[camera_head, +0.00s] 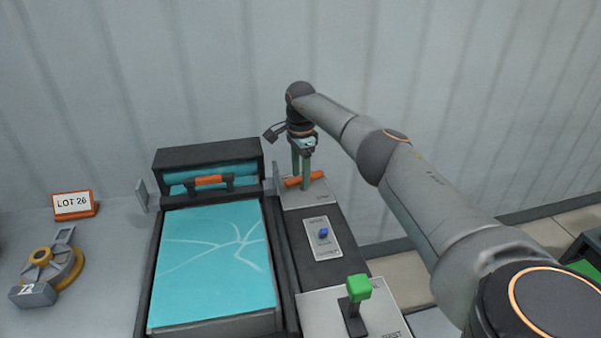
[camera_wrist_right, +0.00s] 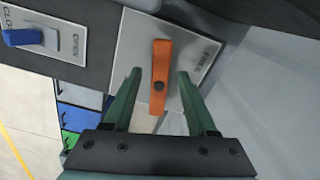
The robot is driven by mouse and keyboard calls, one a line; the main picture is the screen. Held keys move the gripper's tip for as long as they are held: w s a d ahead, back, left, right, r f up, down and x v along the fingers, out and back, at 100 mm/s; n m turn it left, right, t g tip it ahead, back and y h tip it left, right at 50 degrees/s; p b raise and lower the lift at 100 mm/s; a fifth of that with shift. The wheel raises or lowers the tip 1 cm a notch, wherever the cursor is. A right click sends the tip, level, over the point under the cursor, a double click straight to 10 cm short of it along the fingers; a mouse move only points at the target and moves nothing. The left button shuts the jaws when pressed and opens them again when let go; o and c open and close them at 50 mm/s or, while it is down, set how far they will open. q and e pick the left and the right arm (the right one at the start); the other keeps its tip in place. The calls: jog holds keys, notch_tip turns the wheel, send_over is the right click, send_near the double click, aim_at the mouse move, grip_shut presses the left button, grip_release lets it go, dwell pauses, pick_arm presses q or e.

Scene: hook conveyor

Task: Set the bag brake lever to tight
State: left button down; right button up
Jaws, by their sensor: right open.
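The bag brake lever looks to be the orange lever (camera_head: 304,180) on a light plate (camera_head: 318,192) at the far end of the dark panel. In the right wrist view the orange lever (camera_wrist_right: 160,60) lies on its plate (camera_wrist_right: 132,45), whose printed word seems to read FREE. My right gripper (camera_head: 303,178) points down at the lever from above. Its green fingers (camera_wrist_right: 159,76) are open, one on each side of the lever, with a gap visible to each side. Whether a finger touches it is not clear. My left gripper is not in view.
A blue switch (camera_head: 323,233) on an OPEN/CLOSE plate (camera_wrist_right: 65,52) sits beside the lever's plate. A green-knobbed lever (camera_head: 358,290) stands nearer. A LOT 26 sign (camera_head: 73,204) and a round orange-and-grey device (camera_head: 52,268) stand farther left.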

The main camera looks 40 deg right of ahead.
grip_shut()
dwell(0.5)
jog(key=shift+w+m, duration=0.1)
jog(key=shift+m, duration=1.4)
grip_release()
jog(key=shift+r, duration=0.1)
